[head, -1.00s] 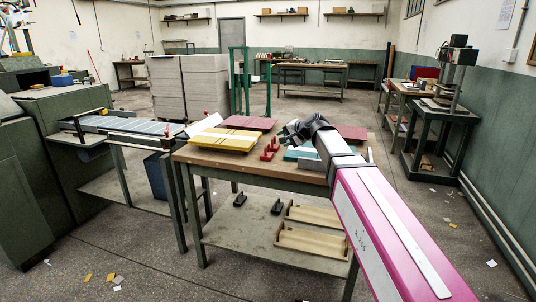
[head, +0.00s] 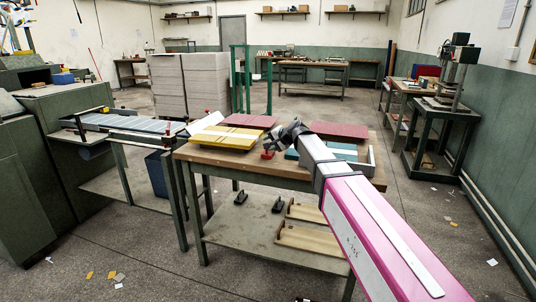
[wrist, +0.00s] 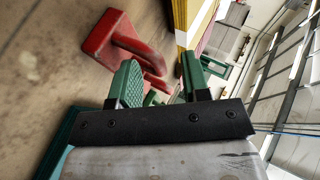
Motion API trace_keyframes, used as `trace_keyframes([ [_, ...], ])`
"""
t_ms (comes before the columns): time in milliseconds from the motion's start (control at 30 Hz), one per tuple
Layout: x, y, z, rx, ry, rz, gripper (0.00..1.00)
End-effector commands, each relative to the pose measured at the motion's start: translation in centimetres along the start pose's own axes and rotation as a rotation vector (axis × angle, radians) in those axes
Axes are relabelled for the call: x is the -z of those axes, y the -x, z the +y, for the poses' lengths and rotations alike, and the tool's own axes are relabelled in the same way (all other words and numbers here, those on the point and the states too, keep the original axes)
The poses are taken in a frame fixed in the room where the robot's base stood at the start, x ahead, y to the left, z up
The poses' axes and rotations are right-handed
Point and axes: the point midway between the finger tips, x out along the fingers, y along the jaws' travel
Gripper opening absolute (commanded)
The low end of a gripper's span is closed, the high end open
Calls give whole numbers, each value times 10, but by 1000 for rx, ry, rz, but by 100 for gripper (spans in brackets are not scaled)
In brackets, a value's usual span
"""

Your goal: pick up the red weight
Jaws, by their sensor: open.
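A red weight (wrist: 108,40) with a raised handle stands on the wooden worktable (head: 215,158); it shows at the upper left of the wrist view, just beyond my left finger. More red (wrist: 156,84) shows between the fingers, partly hidden, and may be a second weight. In the head view a red weight (head: 268,155) is partly visible beside the yellow stack, below my gripper (head: 283,136). My gripper's green fingers (wrist: 160,68) are apart, with nothing clearly held between them.
A yellow stack (head: 228,137) lies left of my gripper; its edge also shows in the wrist view (wrist: 190,24). Dark red boards (head: 340,131) lie behind. The lower shelf (head: 235,235) holds wooden trays and dark handled pieces.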

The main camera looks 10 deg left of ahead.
Motion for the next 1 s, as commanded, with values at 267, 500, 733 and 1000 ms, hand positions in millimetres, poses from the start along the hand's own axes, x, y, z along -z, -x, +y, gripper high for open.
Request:
trace_keyframes([
  [267,0,1,0,0,0,0,0],
  [500,0,1,0,-1,1,-1,0],
  [733,-1,1,1,-2,1,-2,0],
  [1000,-1,1,1,-4,2,-3,0],
])
